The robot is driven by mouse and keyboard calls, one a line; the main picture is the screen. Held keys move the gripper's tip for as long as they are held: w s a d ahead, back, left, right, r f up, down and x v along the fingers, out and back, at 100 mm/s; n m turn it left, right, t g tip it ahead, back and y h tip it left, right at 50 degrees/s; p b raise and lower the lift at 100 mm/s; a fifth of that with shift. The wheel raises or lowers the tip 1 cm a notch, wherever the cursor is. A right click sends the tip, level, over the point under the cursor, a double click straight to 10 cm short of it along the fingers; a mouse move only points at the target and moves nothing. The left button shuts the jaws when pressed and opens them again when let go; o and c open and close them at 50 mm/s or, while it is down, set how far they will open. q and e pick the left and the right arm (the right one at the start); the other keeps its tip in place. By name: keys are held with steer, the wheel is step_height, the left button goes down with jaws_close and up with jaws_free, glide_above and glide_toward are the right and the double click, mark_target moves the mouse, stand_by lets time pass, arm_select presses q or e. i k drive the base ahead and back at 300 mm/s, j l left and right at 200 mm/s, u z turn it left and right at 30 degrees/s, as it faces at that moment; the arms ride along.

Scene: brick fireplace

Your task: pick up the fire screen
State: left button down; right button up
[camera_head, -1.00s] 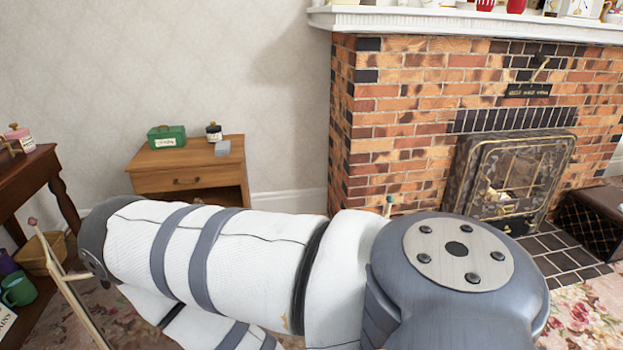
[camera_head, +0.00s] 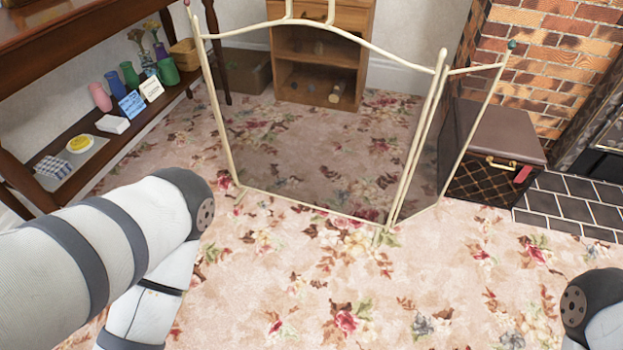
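The fire screen (camera_head: 318,140) stands upright on the flowered carpet in the middle of the head view. It has a thin cream frame, a dark see-through mesh, a wavy top edge and a raised handle at the top centre, cut by the picture's edge. A narrower wing is angled at its right side. My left arm shows at the lower left and a bit of my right arm at the lower right edge. Neither gripper is in view, and no part of my arms is seen touching the screen.
A dark wooden table (camera_head: 70,35) with a loaded lower shelf stands at the left. A wooden cabinet (camera_head: 362,40) is behind the screen. A brown box (camera_head: 495,130) and brick fireplace (camera_head: 550,55) are at the right. The carpet (camera_head: 300,275) in front is clear.

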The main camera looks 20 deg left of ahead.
mark_target(313, 115)
steer(key=i+j, duration=1.25)
steer(key=i, duration=0.1)
